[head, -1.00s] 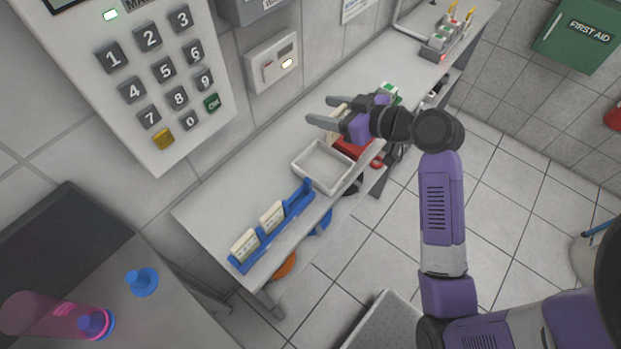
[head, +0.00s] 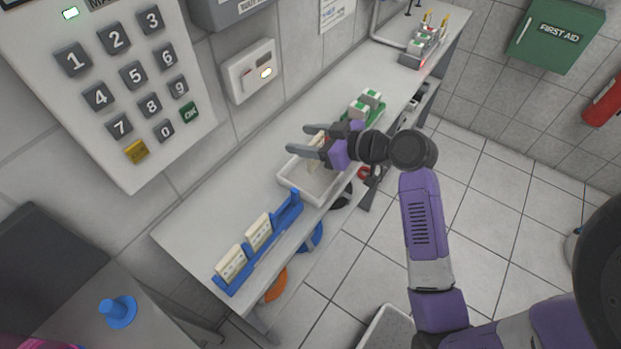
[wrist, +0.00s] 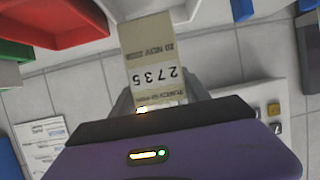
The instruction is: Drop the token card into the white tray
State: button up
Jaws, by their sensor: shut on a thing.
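The token card (wrist: 155,65) is a cream and beige slip printed with 2735 and a date. My gripper (head: 303,141) is shut on it, with the card between its fingers in the wrist view. In the head view part of the card (head: 314,163) shows beside and below the fingers. The white tray (head: 318,187) is a shallow rectangular tray on the grey bench. My gripper is above the tray's far side in the picture, and the card overlaps the tray there. Its exact height above the tray floor cannot be told.
A blue rack (head: 262,247) with two cream cards stands on the bench, nearer than the tray. A green holder with white blocks (head: 367,104) stands beyond my gripper. A wall keypad (head: 120,85) and a small wall box (head: 250,72) are to the left.

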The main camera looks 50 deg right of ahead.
jog(key=o, duration=1.4)
jog(key=b+v, duration=0.1)
jog(key=v, duration=0.6)
jog(key=shift+s+r, duration=0.15)
jog(key=shift+s, duration=0.25)
